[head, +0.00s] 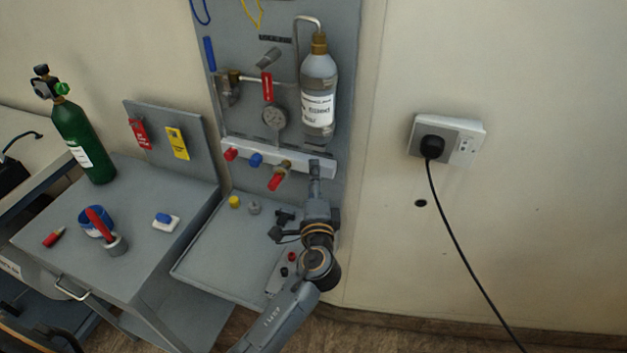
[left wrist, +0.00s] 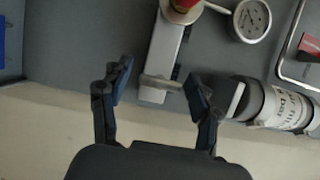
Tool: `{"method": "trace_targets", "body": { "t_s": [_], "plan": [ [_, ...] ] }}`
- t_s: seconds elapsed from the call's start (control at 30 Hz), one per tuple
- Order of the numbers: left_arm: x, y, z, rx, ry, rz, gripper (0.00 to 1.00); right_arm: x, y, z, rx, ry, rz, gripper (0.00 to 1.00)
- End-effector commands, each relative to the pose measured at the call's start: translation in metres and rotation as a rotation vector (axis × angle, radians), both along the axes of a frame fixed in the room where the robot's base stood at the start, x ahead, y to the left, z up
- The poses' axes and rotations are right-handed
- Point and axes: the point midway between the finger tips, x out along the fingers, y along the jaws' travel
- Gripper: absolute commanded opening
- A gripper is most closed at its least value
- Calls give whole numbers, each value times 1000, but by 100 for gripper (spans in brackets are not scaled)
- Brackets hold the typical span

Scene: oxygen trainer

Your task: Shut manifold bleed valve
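The white manifold bar (head: 265,155) runs across the lower part of the grey wall panel, with a red, a blue and a brass-and-red fitting on it. In the left wrist view the manifold's end (left wrist: 163,50) carries a small grey lever (left wrist: 160,82), which looks like the bleed valve. My left gripper (left wrist: 160,86) is open, its two dark fingers apart on either side of the lever; contact cannot be told. In the head view my left gripper (head: 316,185) is at the manifold's right end and largely hides the lever. My right gripper is not in view.
A grey bottle (head: 319,95) and a pressure gauge (head: 275,117) hang above the manifold, close to my left gripper. A tray (head: 215,262) with small caps lies below. A green cylinder (head: 84,140) stands on the left table. A wall socket (head: 465,140) with a cable is at right.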

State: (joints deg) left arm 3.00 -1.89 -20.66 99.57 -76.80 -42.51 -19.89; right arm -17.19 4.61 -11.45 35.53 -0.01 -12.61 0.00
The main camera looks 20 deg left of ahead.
Motion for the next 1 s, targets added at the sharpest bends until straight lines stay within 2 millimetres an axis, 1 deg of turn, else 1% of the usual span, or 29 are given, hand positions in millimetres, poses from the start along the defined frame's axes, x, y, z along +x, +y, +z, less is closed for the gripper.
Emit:
{"method": "trace_targets", "body": {
  "t_s": [0.23,0.37,0.47,0.7,0.8,0.9,1.0],
  "plan": [
    [-1,0,-1,-3,1,1,64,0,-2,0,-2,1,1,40],
    [-8,-3,-1,-3,1,1,64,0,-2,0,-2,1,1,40],
    [-22,-8,-2,-4,3,1,64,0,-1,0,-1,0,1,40],
    [-71,-26,-3,-3,4,0,64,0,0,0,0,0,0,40],
    [-88,-33,-2,-4,4,0,64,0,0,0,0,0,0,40],
    [-101,-38,-2,-2,2,0,64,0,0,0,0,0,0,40],
    [-109,-41,-2,-2,2,0,64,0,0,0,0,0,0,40]
  ]
}}
